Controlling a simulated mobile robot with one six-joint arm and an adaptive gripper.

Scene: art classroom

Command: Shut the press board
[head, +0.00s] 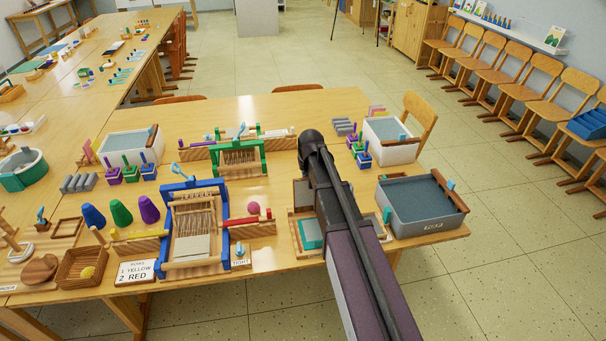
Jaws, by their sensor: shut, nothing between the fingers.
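My dark arm (345,230) reaches in from the bottom over the right part of the table and bends down at its far end. My gripper's fingers do not show; the arm hides that spot. Beside and behind the arm is a wooden frame (296,238) with a teal pad (311,233), which looks like the press board. A grey panel (302,192) stands or lies at its far side. The arm covers its right part, so I cannot tell its lid's angle or whether anything touches it.
A blue loom (194,192) stands to the left and a green loom (239,157) behind. A grey water tub (421,205) with a wooden bar is close on the right. A white tub (390,142) stands behind it. A red-handled tool (248,220) lies left of the frame.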

